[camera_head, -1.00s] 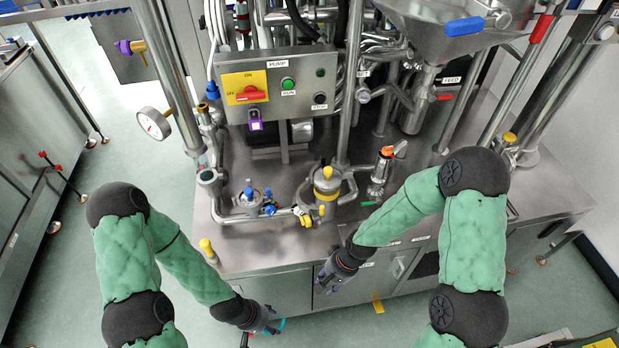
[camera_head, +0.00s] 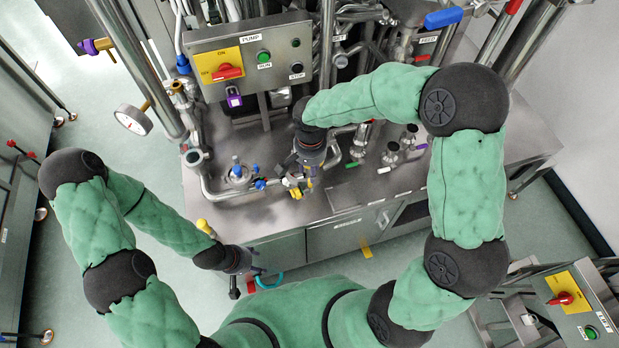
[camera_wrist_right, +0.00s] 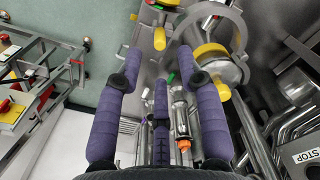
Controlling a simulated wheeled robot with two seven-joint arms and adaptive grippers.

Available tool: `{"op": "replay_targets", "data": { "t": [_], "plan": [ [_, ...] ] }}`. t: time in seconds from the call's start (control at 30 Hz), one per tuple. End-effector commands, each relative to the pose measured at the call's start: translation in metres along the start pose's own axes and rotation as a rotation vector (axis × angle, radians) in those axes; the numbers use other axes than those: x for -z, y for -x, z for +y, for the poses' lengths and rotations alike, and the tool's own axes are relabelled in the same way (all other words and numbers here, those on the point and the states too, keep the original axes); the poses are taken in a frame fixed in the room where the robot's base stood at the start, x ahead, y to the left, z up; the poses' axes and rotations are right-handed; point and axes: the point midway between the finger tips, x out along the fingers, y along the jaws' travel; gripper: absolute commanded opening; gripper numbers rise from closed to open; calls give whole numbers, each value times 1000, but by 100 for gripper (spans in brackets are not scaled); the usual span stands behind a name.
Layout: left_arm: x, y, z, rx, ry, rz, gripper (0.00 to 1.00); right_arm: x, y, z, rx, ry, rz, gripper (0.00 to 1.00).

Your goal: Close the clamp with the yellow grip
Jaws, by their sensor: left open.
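Yellow clamp parts (camera_head: 297,191) show in the head view just below my right gripper (camera_head: 309,163), at the pipework on the steel bench. The gripper and forearm hide much of the fitting there. In the right wrist view a yellow grip (camera_wrist_right: 159,38) lies ahead of my right gripper (camera_wrist_right: 161,82), whose purple fingers are spread with nothing between them. I cannot tell how far the clamp is closed. My left gripper (camera_head: 258,272) is open and empty, low by the bench front.
A blue-topped fitting (camera_head: 238,172) stands left of the clamp. A yellow knob (camera_head: 206,228) is at the bench's front left. The pump panel (camera_head: 248,62) and steel pipes rise behind.

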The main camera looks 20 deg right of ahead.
Motion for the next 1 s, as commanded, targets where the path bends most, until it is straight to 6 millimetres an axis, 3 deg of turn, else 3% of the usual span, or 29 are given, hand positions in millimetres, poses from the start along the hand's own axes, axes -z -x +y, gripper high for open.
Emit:
{"op": "replay_targets", "data": {
  "t": [0.1, 0.33, 0.8, 0.93, 1.0],
  "plan": [
    [0, 0, 0, 0, 0, 0, 55, -1, -24, 1, -2, -1, -3, 38],
    [0, -1, 0, 0, 0, 1, 55, -1, -55, 0, -1, 1, -2, 38],
    [0, -1, 0, 0, 0, 1, 55, 0, -66, 0, 1, 1, 0, 38],
    [0, -1, 0, 0, 0, 1, 55, 0, -65, 0, 1, 1, -1, 1],
    [0, -1, 0, 0, 0, 1, 55, 0, -65, 0, 2, 1, -1, 0]
  ]
}}
